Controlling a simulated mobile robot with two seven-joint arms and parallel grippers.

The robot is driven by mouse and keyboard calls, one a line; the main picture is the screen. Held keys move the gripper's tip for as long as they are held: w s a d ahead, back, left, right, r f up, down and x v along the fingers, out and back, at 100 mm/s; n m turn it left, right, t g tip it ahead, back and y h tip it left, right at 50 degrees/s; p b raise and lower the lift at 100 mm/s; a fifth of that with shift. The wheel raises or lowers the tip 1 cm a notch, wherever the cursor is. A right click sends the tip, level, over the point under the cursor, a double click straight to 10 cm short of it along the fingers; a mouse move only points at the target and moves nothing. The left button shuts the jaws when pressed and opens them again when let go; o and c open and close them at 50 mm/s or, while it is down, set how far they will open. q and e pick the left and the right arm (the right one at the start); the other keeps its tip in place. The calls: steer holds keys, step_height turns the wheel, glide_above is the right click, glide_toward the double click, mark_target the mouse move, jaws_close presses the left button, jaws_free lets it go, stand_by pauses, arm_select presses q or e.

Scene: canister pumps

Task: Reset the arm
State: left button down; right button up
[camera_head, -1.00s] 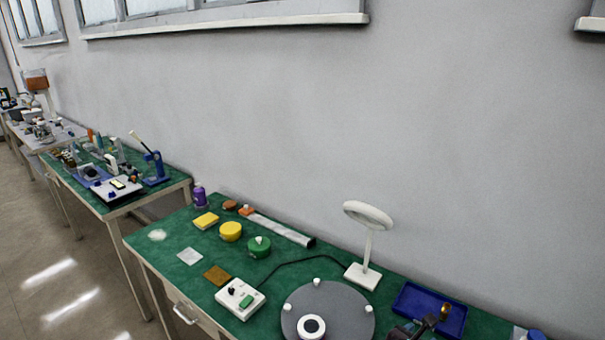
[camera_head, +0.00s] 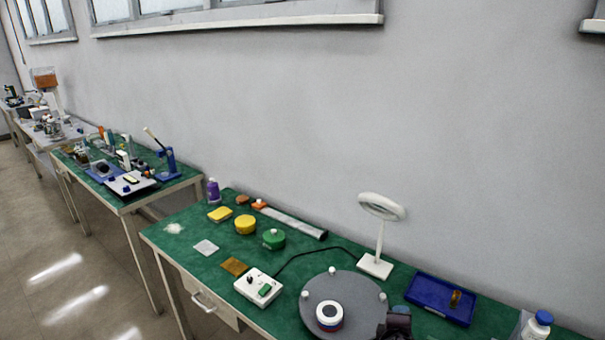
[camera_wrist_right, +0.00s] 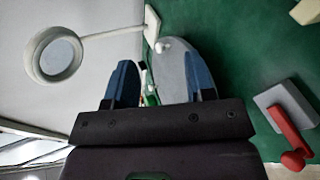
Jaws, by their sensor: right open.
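My right gripper (camera_wrist_right: 161,82) is open in the right wrist view, with its two blue fingers apart and no object held between them. In the head view only a dark part of my right arm or gripper (camera_head: 397,324) shows at the bottom edge, beside the round grey plate (camera_head: 357,290). A small brown cylinder (camera_head: 455,299) stands in the blue tray (camera_head: 425,292), apart from the gripper. A round white-rimmed piece with a dark top (camera_head: 330,315) sits on the grey plate. My left gripper is out of view.
A white magnifier lamp (camera_head: 380,207) stands behind the plate. A white bottle with a blue cap (camera_head: 538,325) is at the right. A white control box (camera_head: 258,287), yellow and green round pieces lie left. A red lever (camera_wrist_right: 285,130) shows in the wrist view.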

steer(key=s+f+m+y, duration=0.1)
steer(key=s+m+y, duration=0.1)
steer(key=s+m, duration=0.3)
steer(key=s+d+f+m+t+y+b, duration=0.1)
steer(key=s+m, duration=0.4)
steer(key=s, duration=0.2)
steer(key=s+d+f+m+y+b, duration=0.1)
steer(key=s+m+y, duration=0.1)
steer(key=s+m, duration=0.2)
steer(key=shift+s+d+f+m+t+y, duration=0.15)
steer(key=shift+s+m+t+y, duration=0.2)
steer(key=shift+s, duration=0.6)
steer(key=s+d+f+g, duration=0.1)
steer(key=s+f, duration=0.3)
steer(key=s, duration=0.4)
steer(key=shift+d+f+g+b, duration=0.3)
steer(key=shift+d+g+b, duration=0.05)
steer(key=shift+d+b, duration=0.1)
